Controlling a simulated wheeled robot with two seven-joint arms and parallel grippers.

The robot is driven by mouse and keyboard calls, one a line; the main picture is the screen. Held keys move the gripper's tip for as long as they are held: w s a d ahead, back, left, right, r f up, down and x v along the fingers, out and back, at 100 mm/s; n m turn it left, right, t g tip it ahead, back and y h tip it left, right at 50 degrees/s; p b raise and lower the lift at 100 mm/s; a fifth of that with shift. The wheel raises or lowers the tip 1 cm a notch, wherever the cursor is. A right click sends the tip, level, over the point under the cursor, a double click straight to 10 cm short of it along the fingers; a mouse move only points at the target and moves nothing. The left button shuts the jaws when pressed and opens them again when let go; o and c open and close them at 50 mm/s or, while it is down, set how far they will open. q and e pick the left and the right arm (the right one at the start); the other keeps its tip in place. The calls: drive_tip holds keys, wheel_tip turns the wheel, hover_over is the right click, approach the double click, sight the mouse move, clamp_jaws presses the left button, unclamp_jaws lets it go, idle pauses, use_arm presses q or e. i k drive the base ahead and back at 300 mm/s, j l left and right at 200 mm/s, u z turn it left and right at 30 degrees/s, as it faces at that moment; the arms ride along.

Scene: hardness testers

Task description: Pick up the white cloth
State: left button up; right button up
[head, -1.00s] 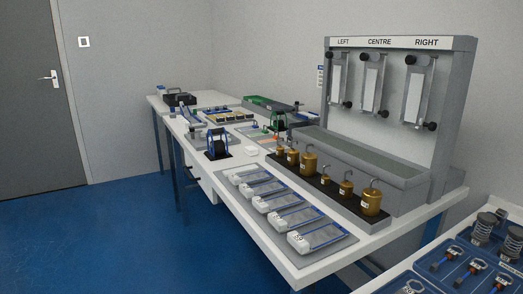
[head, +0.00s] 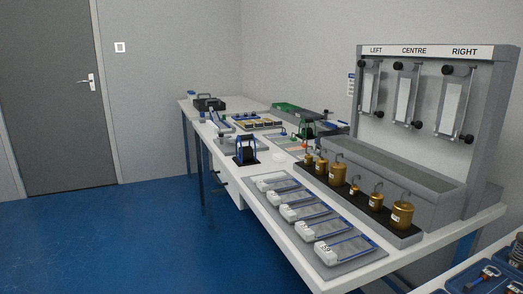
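A small pale white item (head: 278,157) lies on the long white table, just right of the blue-and-black stand (head: 246,149). It may be the white cloth, but it is too small to tell for sure. Neither of my grippers is in view.
The white table (head: 292,240) runs from the front right to the back left. Brass weights (head: 402,214) stand on a black strip before the LEFT, CENTRE, RIGHT rack (head: 425,51). The blue floor (head: 110,235) is clear on the left.

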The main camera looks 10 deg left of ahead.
sight(279, 158)
drive_tip(key=i+j, duration=0.2)
drive_tip(key=j, duration=0.2)
drive_tip(key=i+j, duration=0.25)
drive_tip(key=j, duration=0.15)
drive_tip(key=i+j, duration=0.2)
drive_tip(key=j, duration=0.15)
drive_tip(key=i+j, duration=0.25)
drive_tip(key=j, duration=0.15)
drive_tip(key=i+j, duration=0.2)
drive_tip(key=j, duration=0.2)
drive_tip(key=i+j, duration=0.25)
drive_tip(key=j, duration=0.15)
drive_tip(key=z, duration=1.85)
